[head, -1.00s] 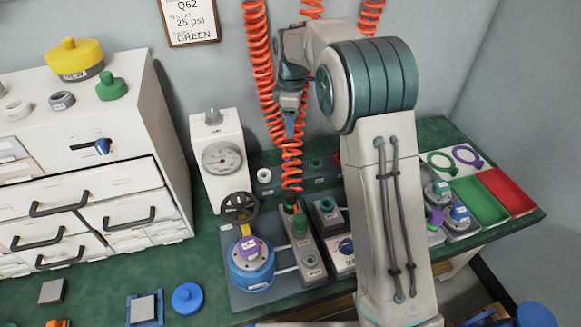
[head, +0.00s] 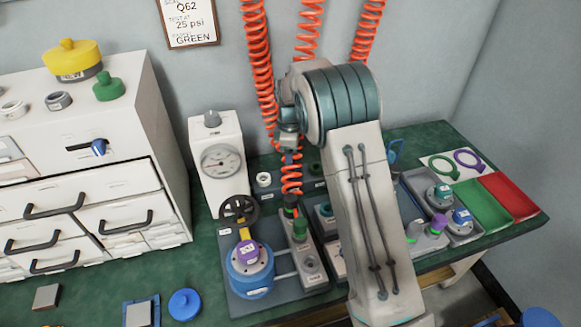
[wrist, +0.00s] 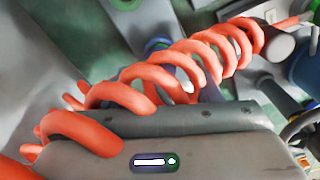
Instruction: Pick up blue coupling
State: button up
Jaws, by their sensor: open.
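I cannot clearly pick out the blue coupling in either view; my arm hides part of the bench and the lower ends of two hoses. My gripper (head: 290,156) is open and points down in front of the back of the bench, beside a red coiled hose (head: 291,183). That hose runs down to a dark fitting with a green band (head: 290,207). In the wrist view the red coils (wrist: 180,65) cross close in front of the grey gripper body (wrist: 200,140). A blurred blue-grey part (wrist: 155,48) shows behind them; I cannot tell what it is.
A blue vessel (head: 250,278) with a purple-topped cap stands left of the fitting. A white gauge box (head: 218,150) stands behind it. Green (head: 484,205) and red (head: 514,193) trays lie at the right. White drawers (head: 75,190) fill the left.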

notch_tip(320, 180, down, 2)
jog(key=shift+f, duration=0.1)
jog(key=c, duration=1.1)
